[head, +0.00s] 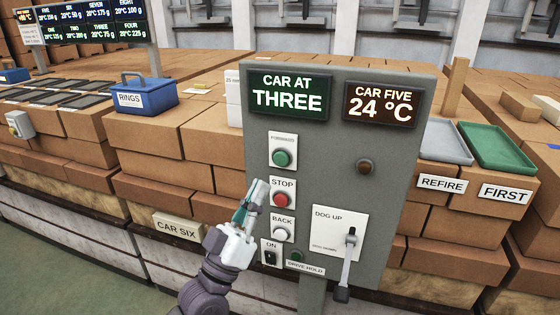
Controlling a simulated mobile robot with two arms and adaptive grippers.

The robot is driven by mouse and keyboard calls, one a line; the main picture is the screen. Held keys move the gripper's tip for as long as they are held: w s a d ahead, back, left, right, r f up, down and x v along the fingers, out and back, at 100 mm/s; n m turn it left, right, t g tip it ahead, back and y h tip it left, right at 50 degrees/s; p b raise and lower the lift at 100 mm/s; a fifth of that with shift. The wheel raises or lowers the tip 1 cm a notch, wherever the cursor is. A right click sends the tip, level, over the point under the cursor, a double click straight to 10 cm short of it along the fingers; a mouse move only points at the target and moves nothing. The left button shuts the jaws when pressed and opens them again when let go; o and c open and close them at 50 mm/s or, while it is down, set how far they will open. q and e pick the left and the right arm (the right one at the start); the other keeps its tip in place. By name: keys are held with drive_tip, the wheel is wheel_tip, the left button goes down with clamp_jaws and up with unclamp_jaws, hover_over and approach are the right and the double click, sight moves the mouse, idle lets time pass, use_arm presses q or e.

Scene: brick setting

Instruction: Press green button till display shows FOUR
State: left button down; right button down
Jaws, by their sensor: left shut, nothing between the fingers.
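The grey control panel (332,205) stands upright, and its green-lit display (287,94) reads CAR AT THREE. The green button (281,158) is at the top of the button column, under a label too small to read surely. Below it are the red STOP button (281,200) and the white BACK button (281,235). My left gripper (257,188) is shut and empty, pointing up just left of the STOP button and below the green button. It appears apart from the green button; its exact distance from the panel is unclear. My right gripper is not in view.
An amber display (381,105) reads CAR FIVE 24 °C. A DOG UP lever (348,262) sticks out at lower right. An ON switch (270,255) is by my wrist. A blue RINGS box (148,96) and grey and green trays (495,148) rest on the bricks.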

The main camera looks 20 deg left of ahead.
sight(281, 159)
use_arm(q)
drive_tip(key=shift+w+b, duration=0.95)
drive_tip(key=shift+w, duration=2.95)
drive_tip(key=shift+w, duration=0.1)
drive_tip(key=shift+w, duration=0.35)
